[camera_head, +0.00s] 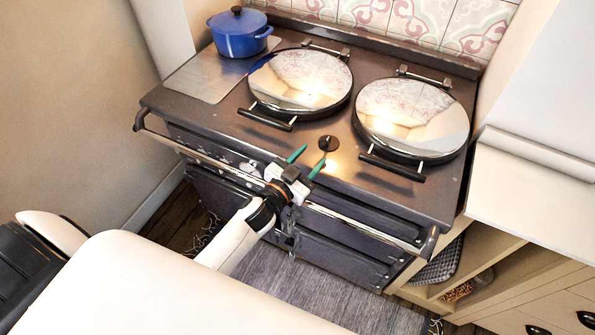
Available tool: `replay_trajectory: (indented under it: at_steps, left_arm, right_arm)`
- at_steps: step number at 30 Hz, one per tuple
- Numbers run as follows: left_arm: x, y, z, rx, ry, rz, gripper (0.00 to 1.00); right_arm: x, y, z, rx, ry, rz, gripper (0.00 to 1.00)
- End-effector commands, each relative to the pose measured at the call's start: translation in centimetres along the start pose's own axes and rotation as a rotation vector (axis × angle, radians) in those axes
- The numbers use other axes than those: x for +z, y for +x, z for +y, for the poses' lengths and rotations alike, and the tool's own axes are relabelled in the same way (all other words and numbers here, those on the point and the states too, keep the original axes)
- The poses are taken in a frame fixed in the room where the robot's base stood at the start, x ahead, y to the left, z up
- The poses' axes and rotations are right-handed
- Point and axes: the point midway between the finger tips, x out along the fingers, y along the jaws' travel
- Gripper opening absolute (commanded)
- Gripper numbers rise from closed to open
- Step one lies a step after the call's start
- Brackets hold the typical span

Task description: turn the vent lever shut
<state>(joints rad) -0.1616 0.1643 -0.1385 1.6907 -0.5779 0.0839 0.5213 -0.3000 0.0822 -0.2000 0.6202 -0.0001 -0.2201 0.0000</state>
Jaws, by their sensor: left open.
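The vent lever (328,143) sits on the dark top of the range cooker, between the two round lids and near the front edge. It shows as a small dark round piece with a short thin part pointing toward the front. My left gripper (307,160) is over the front edge of the cooker, just in front and to the left of the lever. Its two green-tipped fingers are apart with nothing between them. The right fingertip is close to the lever's front end; I cannot tell if they touch. My right gripper is not in view.
Two shiny round lids (301,79) (412,118) with dark handles flank the lever. A blue lidded pot (240,33) stands on a metal plate (208,79) at the back left. A chrome rail (360,228) runs along the cooker's front. A pale counter (540,195) is at the right.

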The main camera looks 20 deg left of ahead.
Motion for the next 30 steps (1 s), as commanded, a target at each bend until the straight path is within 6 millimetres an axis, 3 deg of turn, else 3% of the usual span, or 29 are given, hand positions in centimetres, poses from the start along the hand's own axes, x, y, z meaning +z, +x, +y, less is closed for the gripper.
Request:
replay_trajectory:
  at_steps: [3,10,30]
  left_arm:
    - [-0.3,-2.5,0.0,0.000,0.000,0.001,0.46]
    - [-0.1,-5.2,0.0,0.000,0.000,0.000,0.46]
    - [0.0,-5.7,0.2,0.013,-0.004,0.015,0.46]
  right_arm:
    - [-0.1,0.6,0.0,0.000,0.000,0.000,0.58]
    - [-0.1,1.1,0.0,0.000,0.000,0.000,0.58]
    - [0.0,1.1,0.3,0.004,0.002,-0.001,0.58]
